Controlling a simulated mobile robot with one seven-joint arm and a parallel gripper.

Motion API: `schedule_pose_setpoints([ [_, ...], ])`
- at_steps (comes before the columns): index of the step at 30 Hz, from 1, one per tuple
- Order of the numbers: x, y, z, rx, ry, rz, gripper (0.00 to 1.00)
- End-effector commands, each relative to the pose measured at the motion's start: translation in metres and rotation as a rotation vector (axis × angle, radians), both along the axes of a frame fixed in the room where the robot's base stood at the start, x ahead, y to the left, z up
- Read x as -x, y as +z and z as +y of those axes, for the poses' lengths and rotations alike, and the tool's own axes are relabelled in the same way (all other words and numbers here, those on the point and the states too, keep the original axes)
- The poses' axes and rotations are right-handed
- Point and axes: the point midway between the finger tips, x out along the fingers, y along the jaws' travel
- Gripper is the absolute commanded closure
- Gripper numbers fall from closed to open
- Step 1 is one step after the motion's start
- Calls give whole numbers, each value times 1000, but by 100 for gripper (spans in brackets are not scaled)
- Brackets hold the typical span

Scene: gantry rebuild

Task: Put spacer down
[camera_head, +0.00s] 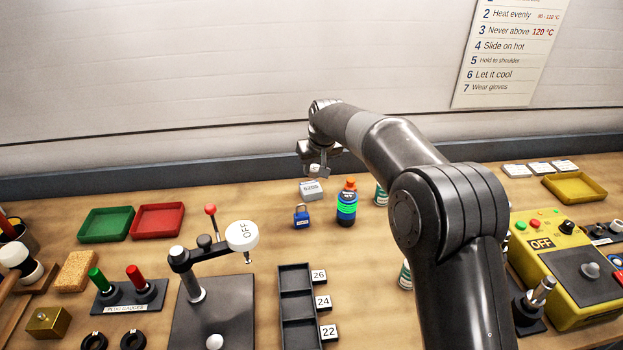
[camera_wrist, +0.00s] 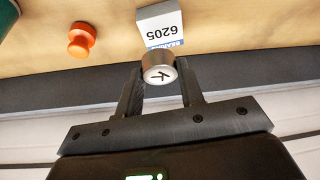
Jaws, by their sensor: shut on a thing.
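My gripper (camera_wrist: 159,72) is shut on a small metal cylinder, apparently the spacer (camera_wrist: 160,75), in the wrist view. Its round pale end bears a dark mark. One finger presses on each side of it. In the head view my gripper (camera_head: 316,170) hangs near the back of the bench, just above and behind a bearing box (camera_head: 311,190). The wrist view shows the box (camera_wrist: 161,25) right beyond the spacer, printed 6205. I cannot tell whether the spacer touches the box. The spacer is hard to make out in the head view.
An orange-capped bottle (camera_head: 347,206) and a blue padlock (camera_head: 301,216) stand near the box. A black tray (camera_head: 281,297) with labels 26, 24 and 22 lies in front. Green (camera_head: 106,238) and red trays (camera_head: 157,234) lie left. Bare bench shows left of the box.

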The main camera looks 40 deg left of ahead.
Motion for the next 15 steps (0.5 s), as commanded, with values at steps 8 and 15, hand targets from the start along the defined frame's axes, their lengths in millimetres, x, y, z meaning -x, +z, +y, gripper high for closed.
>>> schedule_pose_setpoints([
  [8,4,-16,11,1,0,1,88],
  [15,3,-47,11,1,0,-1,88],
])
